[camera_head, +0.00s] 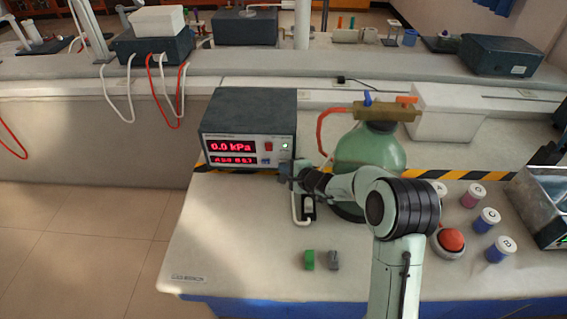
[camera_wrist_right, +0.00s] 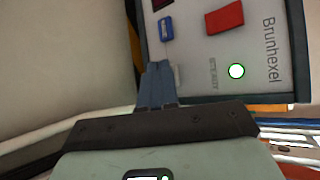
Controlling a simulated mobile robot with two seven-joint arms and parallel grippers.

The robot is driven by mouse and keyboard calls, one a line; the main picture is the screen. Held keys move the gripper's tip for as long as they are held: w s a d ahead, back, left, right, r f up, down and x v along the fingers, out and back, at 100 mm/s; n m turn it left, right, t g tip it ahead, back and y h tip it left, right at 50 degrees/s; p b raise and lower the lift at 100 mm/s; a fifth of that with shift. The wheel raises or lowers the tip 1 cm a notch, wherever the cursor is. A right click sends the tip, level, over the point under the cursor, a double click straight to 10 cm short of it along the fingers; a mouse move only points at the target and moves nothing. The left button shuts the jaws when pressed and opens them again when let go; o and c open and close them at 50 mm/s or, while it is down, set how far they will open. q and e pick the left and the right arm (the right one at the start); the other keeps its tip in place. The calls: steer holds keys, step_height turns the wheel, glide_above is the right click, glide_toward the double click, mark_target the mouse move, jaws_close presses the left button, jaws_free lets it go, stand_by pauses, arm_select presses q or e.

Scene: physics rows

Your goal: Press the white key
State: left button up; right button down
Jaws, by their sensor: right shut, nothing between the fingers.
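The instrument box (camera_head: 248,112) has a dark casing and a pale front panel with red displays reading 0.0 kPa above. My right gripper (camera_head: 285,168) is shut and empty, with its fingertips at the lower right of this panel. In the right wrist view its blue-grey fingers (camera_wrist_right: 158,68) point at the panel. A small pale key (camera_wrist_right: 178,76), seemingly the white key, shows beside the fingertips, partly hidden by them. I cannot tell whether they touch it. A blue key (camera_wrist_right: 166,29) and a red switch (camera_wrist_right: 225,17) are nearby. My left gripper is not in view.
A green bottle (camera_head: 368,148) with a brass fitting stands right of the box, close behind my right arm. A red button (camera_head: 451,240) and several lidded jars (camera_head: 486,220) stand at right. Green (camera_head: 309,260) and grey (camera_head: 334,259) blocks lie in front. The bench's left front is clear.

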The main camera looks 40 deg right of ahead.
steer(key=shift+w+d, duration=0.15)
steer(key=shift+w+d+r, duration=0.1)
steer(key=shift+d+r, duration=0.1)
steer(key=shift+d, duration=0.05)
stand_by(0.9)
steer(key=shift+s+a+f+b, duration=0.25)
steer(key=shift+a+f+b, duration=0.05)
steer(key=shift+b, duration=0.7)
steer(key=shift+s+a, duration=0.2)
steer(key=shift+s, duration=0.05)
